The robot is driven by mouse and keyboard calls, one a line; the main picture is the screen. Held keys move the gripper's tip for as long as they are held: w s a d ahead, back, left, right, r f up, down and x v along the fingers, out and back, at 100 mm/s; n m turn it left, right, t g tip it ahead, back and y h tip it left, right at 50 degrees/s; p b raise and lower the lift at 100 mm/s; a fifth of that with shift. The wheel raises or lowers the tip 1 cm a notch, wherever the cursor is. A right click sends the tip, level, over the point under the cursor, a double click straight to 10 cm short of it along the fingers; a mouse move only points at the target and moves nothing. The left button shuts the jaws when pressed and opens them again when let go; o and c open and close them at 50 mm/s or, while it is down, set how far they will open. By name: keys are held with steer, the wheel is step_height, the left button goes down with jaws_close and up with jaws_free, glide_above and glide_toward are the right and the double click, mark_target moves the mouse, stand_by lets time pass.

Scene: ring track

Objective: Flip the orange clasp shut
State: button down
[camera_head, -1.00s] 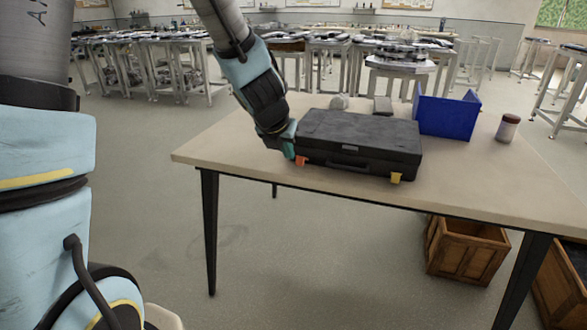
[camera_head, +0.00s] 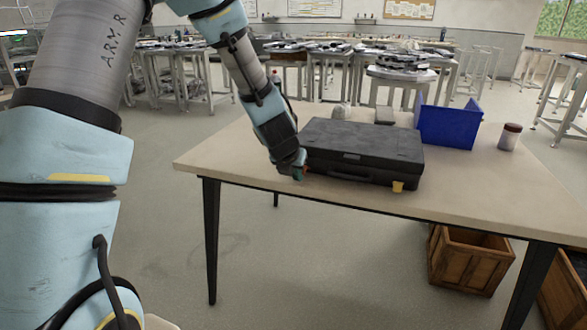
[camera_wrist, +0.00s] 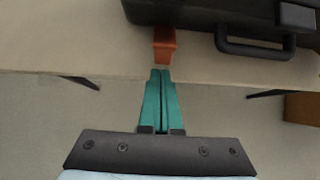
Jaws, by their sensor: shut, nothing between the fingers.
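A black case (camera_head: 362,145) lies closed on the table. The orange clasp (camera_wrist: 164,45) sticks out from the case's front edge in the wrist view. In the head view only a sliver of the clasp (camera_head: 307,170) shows beside my fingers. My gripper (camera_head: 298,175) is at the case's front left corner. In the wrist view its green fingers (camera_wrist: 160,72) are together and empty, with their tips just short of the clasp's near end. I cannot tell whether they touch it. A yellow clasp (camera_head: 398,186) is at the case's front right.
The case's handle (camera_wrist: 255,48) juts out right of the orange clasp. A blue bin (camera_head: 449,127) and a brown-lidded jar (camera_head: 509,137) stand on the table (camera_head: 235,160) to the right. Wooden crates are on the floor below. The table's left part is clear.

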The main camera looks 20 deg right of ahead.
steer(key=shift+w+d+f, duration=0.25)
steer(key=shift+w+f, duration=0.05)
steer(key=shift+f, duration=0.25)
steer(key=shift+r, duration=0.1)
steer(key=shift+r+p, duration=0.15)
steer(key=shift+p, duration=0.85)
